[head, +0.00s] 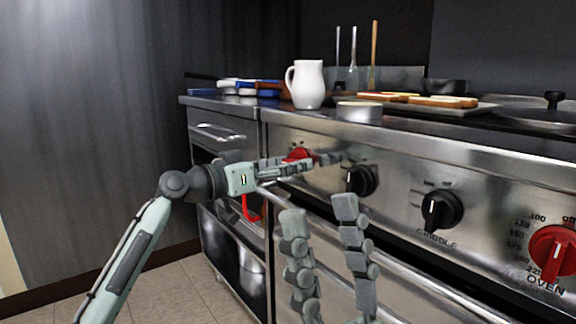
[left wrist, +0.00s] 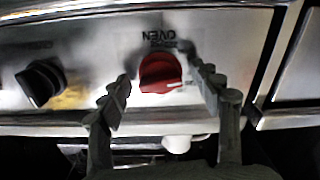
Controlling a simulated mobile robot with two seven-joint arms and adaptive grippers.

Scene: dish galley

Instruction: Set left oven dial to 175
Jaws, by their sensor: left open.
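The left oven dial (head: 299,154) is a red knob on the steel stove front, partly hidden by my left gripper in the head view. In the left wrist view the red dial (left wrist: 158,72) shows whole, with the lettering OVEN upside down and a white mark at its lower right. My left gripper (head: 318,161) is open, with its fingers on either side of the dial; the wrist view (left wrist: 157,64) shows gaps beside it. I cannot tell the dial's number. My right gripper (head: 318,210) is open and empty in front of the stove, lower down.
Black knobs (head: 363,180) (head: 441,210) and another red oven dial (head: 553,252) lie to the right. A steel rail (head: 405,278) runs below. A white pitcher (head: 307,85), a white bowl (head: 359,112) and a tray of bread (head: 470,110) stand on top.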

